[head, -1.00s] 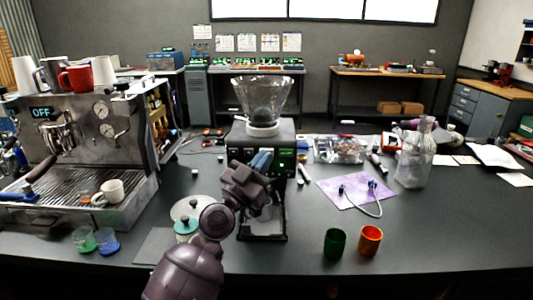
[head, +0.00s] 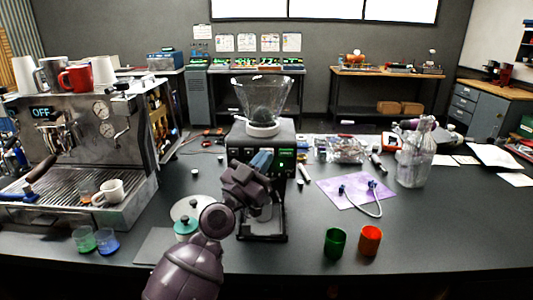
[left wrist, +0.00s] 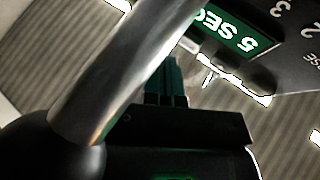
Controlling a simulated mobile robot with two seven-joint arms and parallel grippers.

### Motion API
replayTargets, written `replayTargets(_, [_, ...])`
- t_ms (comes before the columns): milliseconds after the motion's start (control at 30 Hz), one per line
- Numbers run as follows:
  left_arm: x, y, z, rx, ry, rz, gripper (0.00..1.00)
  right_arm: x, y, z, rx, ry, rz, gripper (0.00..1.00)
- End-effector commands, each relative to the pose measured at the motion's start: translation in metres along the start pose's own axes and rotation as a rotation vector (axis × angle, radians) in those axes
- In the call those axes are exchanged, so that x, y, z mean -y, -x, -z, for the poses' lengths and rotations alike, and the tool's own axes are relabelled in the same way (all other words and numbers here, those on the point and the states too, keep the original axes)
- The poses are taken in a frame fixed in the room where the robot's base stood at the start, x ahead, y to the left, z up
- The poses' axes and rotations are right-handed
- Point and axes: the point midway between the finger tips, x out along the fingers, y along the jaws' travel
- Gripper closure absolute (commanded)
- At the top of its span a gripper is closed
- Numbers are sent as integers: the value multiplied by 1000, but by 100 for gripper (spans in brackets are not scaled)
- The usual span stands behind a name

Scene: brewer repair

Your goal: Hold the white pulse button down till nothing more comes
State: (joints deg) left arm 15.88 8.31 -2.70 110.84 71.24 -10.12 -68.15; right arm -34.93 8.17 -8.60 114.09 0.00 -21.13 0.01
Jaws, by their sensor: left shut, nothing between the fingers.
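The grinder (head: 277,140) stands in the middle of the dark table, with a clear funnel-shaped hopper (head: 263,98) on top. Its front has a lit green display (head: 286,161). In the left wrist view the display (left wrist: 228,30) reads "5 SEC" upside down, beside the numbers 3 and 2 and part of a word ending in "SE". My left gripper (head: 262,161) is shut and empty, up against the grinder's front panel. Its dark fingers show in the left wrist view (left wrist: 165,82). I cannot make out the white pulse button or whether the fingers touch it. My right gripper is not in view.
Green (head: 334,242) and orange (head: 370,241) cups stand at front right.

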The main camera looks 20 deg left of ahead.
Motion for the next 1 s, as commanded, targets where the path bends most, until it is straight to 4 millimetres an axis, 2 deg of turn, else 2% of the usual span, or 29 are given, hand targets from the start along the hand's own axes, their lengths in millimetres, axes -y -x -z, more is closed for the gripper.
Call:
replayTargets(567, [4,-6,-4,0,-1,0,100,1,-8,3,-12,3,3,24])
replayTargets(1000, [6,-8,-6,0,-1,0,100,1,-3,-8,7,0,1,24])
